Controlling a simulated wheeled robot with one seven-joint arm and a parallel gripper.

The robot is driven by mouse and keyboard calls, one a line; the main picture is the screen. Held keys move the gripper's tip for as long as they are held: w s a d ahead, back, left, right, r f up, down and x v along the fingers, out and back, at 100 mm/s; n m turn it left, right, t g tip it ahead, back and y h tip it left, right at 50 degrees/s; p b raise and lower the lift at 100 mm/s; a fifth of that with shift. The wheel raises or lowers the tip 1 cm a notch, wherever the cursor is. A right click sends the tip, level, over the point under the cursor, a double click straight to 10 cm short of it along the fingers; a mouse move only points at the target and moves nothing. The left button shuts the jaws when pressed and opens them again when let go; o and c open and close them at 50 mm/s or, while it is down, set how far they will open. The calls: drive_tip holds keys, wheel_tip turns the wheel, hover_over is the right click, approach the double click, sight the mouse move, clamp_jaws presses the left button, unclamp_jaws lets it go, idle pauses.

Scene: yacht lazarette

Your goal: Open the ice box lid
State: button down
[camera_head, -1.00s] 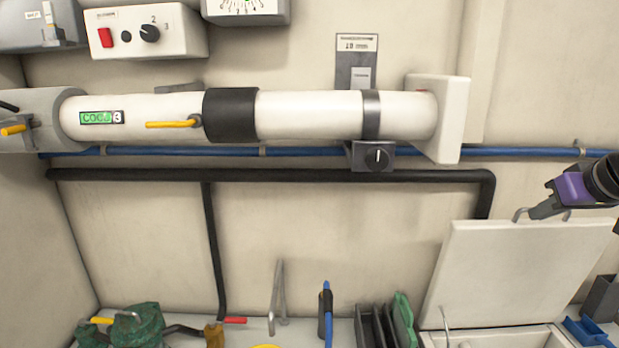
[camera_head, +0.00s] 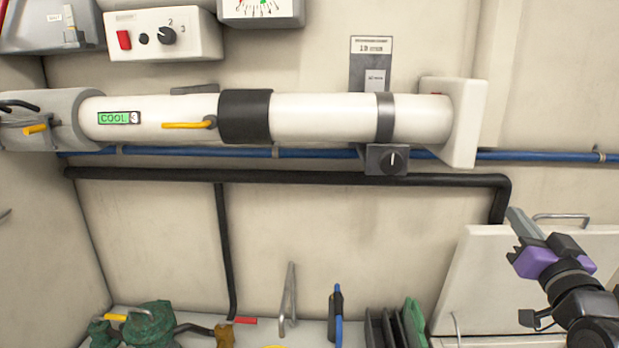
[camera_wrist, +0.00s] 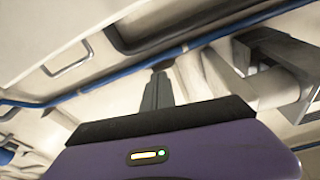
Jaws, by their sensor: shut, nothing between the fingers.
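The ice box lid (camera_head: 478,275) is a white panel at the right of the head view. It stands raised, tilted back toward the wall, with a grey bar handle (camera_head: 562,217) at its top edge. The ice box's pale rim (camera_head: 480,341) shows below it at the bottom edge. My gripper (camera_head: 513,214) is shut and empty, pointing up just left of the handle, apart from it, in front of the lid's top. My wrist and arm hide the lid's right part. The wrist view shows the narrow shut fingers (camera_wrist: 158,82).
A white pipe (camera_head: 325,117) with a black band runs along the wall, with a blue line (camera_head: 310,154) and a black pipe (camera_head: 330,178) below. Green dividers (camera_head: 413,325), a blue-handled tool (camera_head: 336,312) and a green valve body (camera_head: 150,322) stand along the bottom.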

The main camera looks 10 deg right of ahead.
drive_tip(key=s+a+f, duration=0.6)
drive_tip(key=s+a, duration=0.1)
drive_tip(key=s, duration=0.2)
drive_tip(key=s+a+f+n+y, duration=0.1)
drive_tip(key=s+a+f, duration=0.6)
drive_tip(key=s, duration=0.3)
drive_tip(key=s+a+f+n+g+y, duration=0.1)
drive_tip(key=s+a+f, duration=0.6)
drive_tip(key=s, duration=0.3)
drive_tip(key=shift+a, duration=0.9)
drive_tip(key=c, duration=1.9)
unclamp_jaws()
drive_tip(key=s+a+f+n+g+y, duration=0.1)
drive_tip(key=s, duration=0.3)
drive_tip(key=s+a+f+n+g+y, duration=0.1)
drive_tip(key=s+f, duration=0.1)
drive_tip(key=s, duration=0.1)
drive_tip(key=s+a+f+n+g+y, duration=0.1)
drive_tip(key=s+a+f+y, duration=0.1)
drive_tip(key=s, duration=0.2)
drive_tip(key=shift+s+a+f+g, duration=0.1)
drive_tip(key=shift+s+f+g, duration=0.15)
drive_tip(key=shift+s+g, duration=0.1)
drive_tip(key=shift+c, duration=0.2)
drive_tip(key=shift+o, duration=0.9)
drive_tip(key=shift+a, duration=0.1)
drive_tip(key=shift+w, duration=0.1)
drive_tip(key=shift+w, duration=0.1)
